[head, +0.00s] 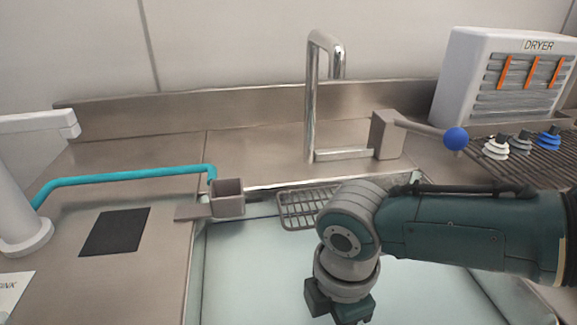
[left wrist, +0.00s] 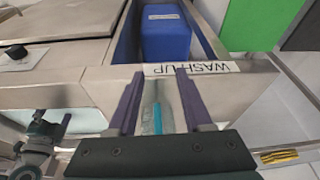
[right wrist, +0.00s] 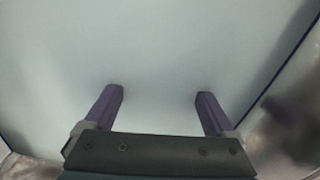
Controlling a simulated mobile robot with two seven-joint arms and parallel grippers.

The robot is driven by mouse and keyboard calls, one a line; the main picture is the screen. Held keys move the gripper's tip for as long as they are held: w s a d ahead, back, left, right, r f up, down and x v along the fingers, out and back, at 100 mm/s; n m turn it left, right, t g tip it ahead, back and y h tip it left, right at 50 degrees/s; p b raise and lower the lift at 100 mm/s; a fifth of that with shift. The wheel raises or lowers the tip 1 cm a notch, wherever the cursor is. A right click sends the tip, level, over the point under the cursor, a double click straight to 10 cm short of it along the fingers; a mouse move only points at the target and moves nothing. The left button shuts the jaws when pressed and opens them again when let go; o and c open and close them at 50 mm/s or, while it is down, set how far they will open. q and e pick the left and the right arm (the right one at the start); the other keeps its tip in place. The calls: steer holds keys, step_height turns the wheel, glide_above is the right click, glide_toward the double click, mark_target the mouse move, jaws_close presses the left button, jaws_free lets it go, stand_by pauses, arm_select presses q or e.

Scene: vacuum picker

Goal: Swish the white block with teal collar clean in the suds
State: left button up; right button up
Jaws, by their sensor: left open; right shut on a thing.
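My right arm reaches over the sink (head: 235,270) of pale suds in the head view, gripper pointing down, fingertips below the frame. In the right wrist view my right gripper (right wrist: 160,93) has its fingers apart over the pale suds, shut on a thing. I cannot make out the white block or its teal collar; only the task suggests it is the thing held. My left gripper (left wrist: 160,72) is open in the left wrist view, away from the sink. A pale thing with a teal stripe (left wrist: 157,118) shows beyond its fingers; I cannot tell what it is.
A tall faucet (head: 312,100) and a blue-knobbed lever (head: 456,139) stand behind the sink. A wire tray (head: 300,208) and grey box (head: 228,197) sit at its edge. A dryer (head: 505,75) and rack with suction cups (head: 496,148) are right. A blue bin (left wrist: 165,35) shows left-wrist.

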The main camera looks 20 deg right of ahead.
step_height(320, 180, up, 19)
steer(key=p, duration=1.8)
steer(key=shift+p, duration=0.35)
steer(key=shift+f, duration=0.1)
